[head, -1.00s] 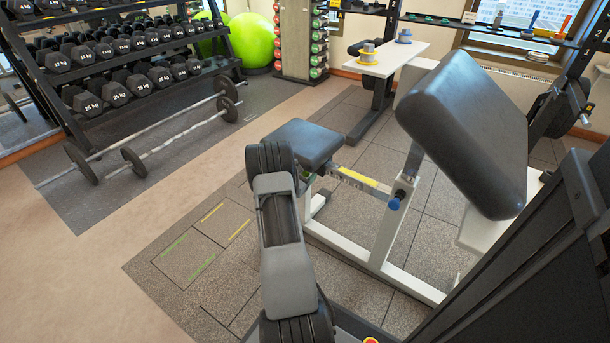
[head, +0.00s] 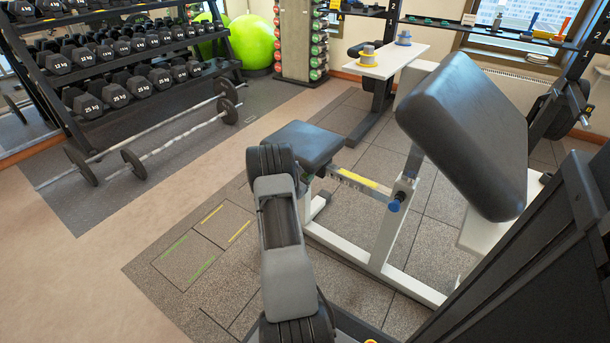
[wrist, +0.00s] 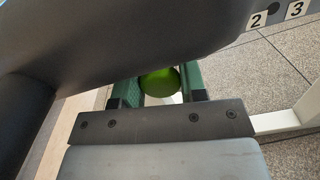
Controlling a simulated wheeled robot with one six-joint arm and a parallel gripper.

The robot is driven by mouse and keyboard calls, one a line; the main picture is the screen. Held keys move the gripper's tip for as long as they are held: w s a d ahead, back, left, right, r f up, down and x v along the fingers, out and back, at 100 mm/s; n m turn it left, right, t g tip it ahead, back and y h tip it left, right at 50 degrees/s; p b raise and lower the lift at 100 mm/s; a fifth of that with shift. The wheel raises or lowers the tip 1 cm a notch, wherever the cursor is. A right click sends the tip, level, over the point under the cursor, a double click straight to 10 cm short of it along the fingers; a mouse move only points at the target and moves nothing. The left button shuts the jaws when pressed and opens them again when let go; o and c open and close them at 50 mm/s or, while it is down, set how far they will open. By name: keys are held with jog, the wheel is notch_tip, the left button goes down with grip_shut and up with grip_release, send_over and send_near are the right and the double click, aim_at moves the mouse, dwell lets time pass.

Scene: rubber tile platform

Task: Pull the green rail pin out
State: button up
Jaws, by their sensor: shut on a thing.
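The green rail pin (wrist: 160,82) shows in the wrist view as a round green knob, below the dark underside of the seat. My gripper (wrist: 158,90) is shut on it, with one green-padded finger on each side. The knob's shaft and the hole it sits in are hidden, so I cannot tell how deep the pin is. In the head view my arm reaches to the near side of the bench seat (head: 304,143), and most of the gripper and the pin are hidden there.
The rail (head: 352,180) carries a yellow label and number plates. A blue knob (head: 394,206) sits on the white upright, below the big tilted pad (head: 463,137). A white frame foot runs along the floor. A dumbbell rack (head: 120,75) stands at the left.

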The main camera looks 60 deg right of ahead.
jog(key=shift+w+a, duration=0.1)
jog(key=shift+a, duration=1)
grip_shut()
jog(key=o, duration=1)
grip_release()
jog(key=shift+w+a, duration=0.15)
jog(key=shift+o, duration=0.9)
jog(key=a+p, duration=0.4)
jog(key=a, duration=0.9)
jog(key=shift+w+a, duration=0.3)
jog(key=shift+w, duration=0.05)
jog(key=shift+r, duration=0.1)
